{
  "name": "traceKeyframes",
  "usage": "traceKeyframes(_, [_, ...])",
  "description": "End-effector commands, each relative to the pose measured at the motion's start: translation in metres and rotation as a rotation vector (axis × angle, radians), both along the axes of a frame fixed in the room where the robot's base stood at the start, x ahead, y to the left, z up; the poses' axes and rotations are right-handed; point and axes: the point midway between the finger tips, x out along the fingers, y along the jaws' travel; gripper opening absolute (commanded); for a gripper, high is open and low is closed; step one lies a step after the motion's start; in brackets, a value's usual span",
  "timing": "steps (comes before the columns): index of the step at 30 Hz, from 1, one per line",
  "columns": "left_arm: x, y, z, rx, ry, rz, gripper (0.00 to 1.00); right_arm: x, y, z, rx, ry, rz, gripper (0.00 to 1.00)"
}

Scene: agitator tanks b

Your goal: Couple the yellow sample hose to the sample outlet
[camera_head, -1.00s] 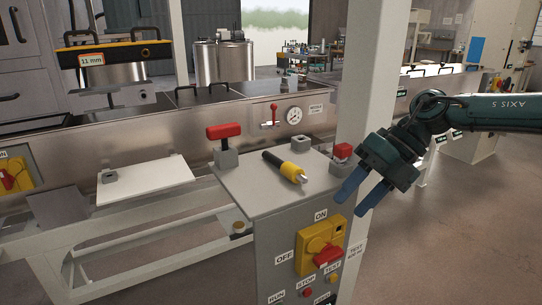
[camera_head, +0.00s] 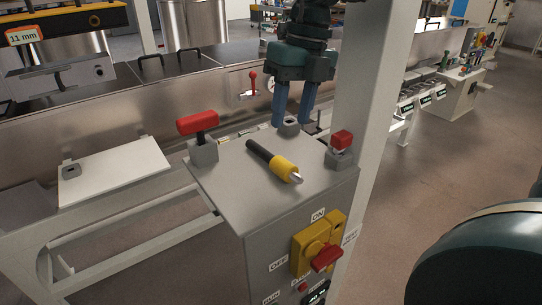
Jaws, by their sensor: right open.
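A short hose end (camera_head: 274,161), black with a yellow collar and a metal tip, lies on the grey top of the control cabinet (camera_head: 235,180). Its metal tip points toward the front right. My right gripper (camera_head: 292,118) is open and empty, fingers pointing down, above the back edge of the cabinet top. A small grey block with a socket (camera_head: 290,128) shows between and just below its fingertips; I cannot tell whether they touch it. No label marks the sample outlet, so I cannot tell which fitting it is. My left gripper is not in view.
A red T-handle (camera_head: 197,123) stands on a grey block at the cabinet's left. A red knob (camera_head: 342,139) stands at its right, near a white post (camera_head: 378,100). A yellow switch with a red handle (camera_head: 318,244) is on the front. A steel tank wall (camera_head: 130,112) runs behind.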

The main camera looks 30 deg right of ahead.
Motion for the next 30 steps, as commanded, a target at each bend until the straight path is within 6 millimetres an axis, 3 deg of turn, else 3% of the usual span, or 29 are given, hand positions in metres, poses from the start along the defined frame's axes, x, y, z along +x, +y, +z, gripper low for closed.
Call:
traceKeyframes(6, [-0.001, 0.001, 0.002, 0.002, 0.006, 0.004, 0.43, -0.001, 0.007, -0.036, 0.002, 0.004, 0.001, 0.42])
traceKeyframes(13, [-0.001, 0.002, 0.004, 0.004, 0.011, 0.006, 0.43, -0.002, 0.009, -0.052, 0.003, 0.004, -0.001, 0.42])
traceKeyframes(21, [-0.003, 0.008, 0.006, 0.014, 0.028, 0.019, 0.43, -0.006, 0.014, -0.09, 0.002, 0.003, -0.001, 0.42])
traceKeyframes(30, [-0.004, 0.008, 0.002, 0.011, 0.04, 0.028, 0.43, -0.005, 0.015, -0.097, 0.002, -0.001, -0.001, 0.42])
